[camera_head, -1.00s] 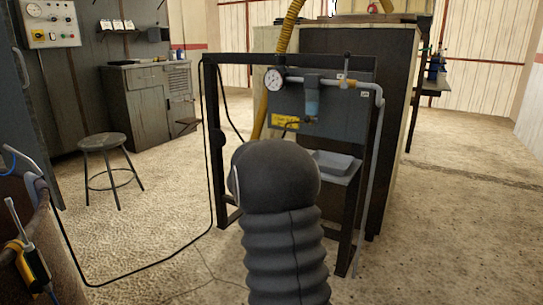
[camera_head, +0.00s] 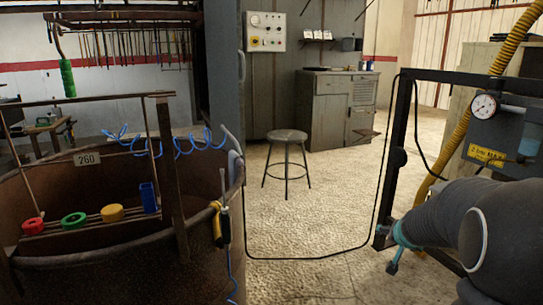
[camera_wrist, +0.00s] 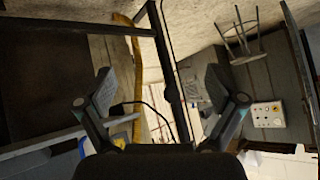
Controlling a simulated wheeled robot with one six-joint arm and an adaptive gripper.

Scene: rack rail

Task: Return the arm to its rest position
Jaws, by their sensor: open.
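My arm, in a dark ribbed sleeve, reaches in from the lower right of the head view, bent, with its end toward the left. My gripper (camera_head: 397,258) shows there as a small teal and grey end, in front of the foot of the dark rack frame (camera_head: 398,150). In the wrist view my gripper (camera_wrist: 159,74) has two grey fingers spread wide apart, with nothing between them. The frame's dark bars (camera_wrist: 172,75) and a black cable lie beyond the fingers. The arm hides the lower part of the rack.
A large rusty tub (camera_head: 100,275) with coloured rings on a shelf fills the lower left. A stool (camera_head: 287,150) stands on open floor, before a grey cabinet (camera_head: 340,105). A black hose (camera_head: 247,215) crosses the floor to the rack. A pressure gauge (camera_head: 484,105) sits at right.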

